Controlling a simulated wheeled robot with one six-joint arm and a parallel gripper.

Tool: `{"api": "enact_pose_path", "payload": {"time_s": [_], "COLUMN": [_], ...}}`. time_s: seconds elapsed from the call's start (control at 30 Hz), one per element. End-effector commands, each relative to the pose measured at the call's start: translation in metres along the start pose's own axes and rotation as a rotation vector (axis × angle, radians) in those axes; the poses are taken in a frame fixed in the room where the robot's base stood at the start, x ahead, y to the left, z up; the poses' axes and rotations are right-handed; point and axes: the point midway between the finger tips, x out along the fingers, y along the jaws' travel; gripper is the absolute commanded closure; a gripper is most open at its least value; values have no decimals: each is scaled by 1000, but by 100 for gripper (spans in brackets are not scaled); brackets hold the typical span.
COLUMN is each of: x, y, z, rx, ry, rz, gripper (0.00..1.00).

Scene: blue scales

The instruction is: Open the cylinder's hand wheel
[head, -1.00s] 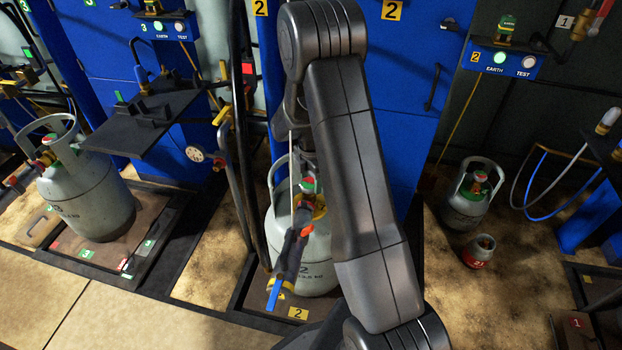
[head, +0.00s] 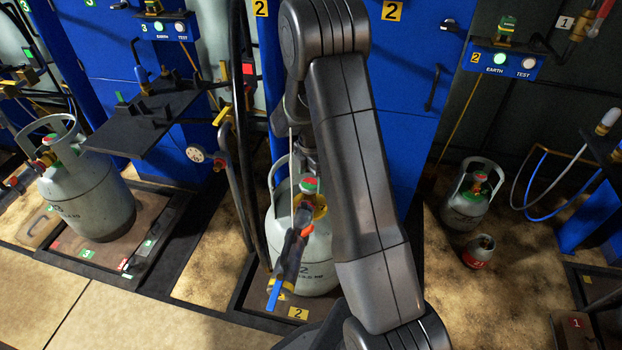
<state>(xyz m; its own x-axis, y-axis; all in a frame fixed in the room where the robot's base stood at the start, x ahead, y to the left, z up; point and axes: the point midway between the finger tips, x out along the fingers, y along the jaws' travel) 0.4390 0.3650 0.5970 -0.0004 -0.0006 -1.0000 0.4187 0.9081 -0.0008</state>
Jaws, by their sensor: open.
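The grey-white cylinder marked 2 (head: 318,273) stands upright on the scale platform in the middle of the head view. Its red and green hand wheel (head: 309,185) sits on top, inside the collar. A dark filling connector with a blue lever (head: 287,262) and an orange-red part slants down in front of the valve. My gripper (head: 308,165) is just above the hand wheel, open. It is mostly hidden by my own arm, and I cannot tell whether its fingers touch the wheel.
Another cylinder (head: 92,205) stands on the left scale. A grey cylinder (head: 464,205) and a small one with a red label (head: 479,252) stand on the floor at right. A dark shelf (head: 145,120), a gauge (head: 196,154) and black hoses are left of the middle cylinder.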

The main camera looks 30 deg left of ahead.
Motion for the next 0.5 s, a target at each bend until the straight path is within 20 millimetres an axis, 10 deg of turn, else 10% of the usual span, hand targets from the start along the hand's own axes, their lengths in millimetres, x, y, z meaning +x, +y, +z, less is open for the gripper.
{"api": "enact_pose_path", "payload": {"time_s": [0.5], "x": [-109], "y": [0], "z": [0], "rx": [0], "ry": [-1], "rz": [2], "gripper": [21]}}
